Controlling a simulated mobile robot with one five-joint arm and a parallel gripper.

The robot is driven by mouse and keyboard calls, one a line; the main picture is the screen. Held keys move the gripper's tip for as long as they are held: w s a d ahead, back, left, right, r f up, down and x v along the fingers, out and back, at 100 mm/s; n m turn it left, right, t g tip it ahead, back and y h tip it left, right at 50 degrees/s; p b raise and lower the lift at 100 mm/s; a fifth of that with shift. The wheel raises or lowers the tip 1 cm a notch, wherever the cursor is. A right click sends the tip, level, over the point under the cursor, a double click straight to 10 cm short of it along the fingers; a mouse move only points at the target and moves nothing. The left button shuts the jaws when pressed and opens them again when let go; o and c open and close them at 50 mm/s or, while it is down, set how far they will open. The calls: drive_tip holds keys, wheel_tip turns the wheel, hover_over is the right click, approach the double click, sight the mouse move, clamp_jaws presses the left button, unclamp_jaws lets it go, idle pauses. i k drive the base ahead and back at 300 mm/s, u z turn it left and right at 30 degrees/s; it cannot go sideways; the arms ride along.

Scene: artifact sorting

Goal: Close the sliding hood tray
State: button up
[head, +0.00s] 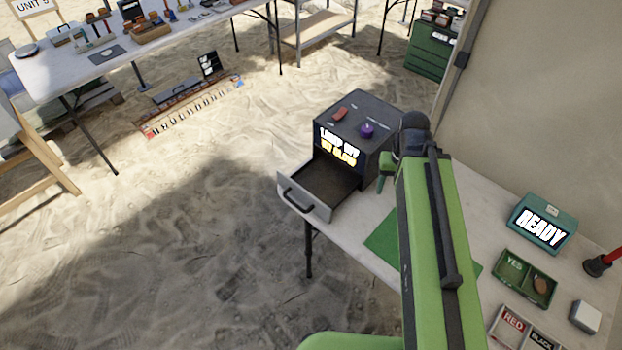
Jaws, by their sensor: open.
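The sliding hood tray (288,201) is pulled out from the front of a dark box-shaped hood (385,125) on the white table. The tray is dark and empty inside, with a grey front panel and a black handle. The hood's lit front panel shows text, partly legible as "LAMP OFF". A red and a purple control sit on its top. My gripper (385,172) is beside the hood's right side, apart from the tray handle. It is small and partly hidden by my green arm; the fingers look open and empty.
A green mat (385,236) lies on the table (372,262). A teal "READY" device (542,222), a green "YES" tray (499,261), a red-and-black labelled tray (494,333) and a white block (585,316) are at right. Sandy ground lies left of the tray.

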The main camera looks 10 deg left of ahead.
sight(323, 184)
drive_tip(key=u, duration=0.05)
drive_tip(key=k, duration=0.6)
drive_tip(key=u, duration=3)
drive_tip(key=i, duration=0.35)
drive_tip(key=z, duration=0.15)
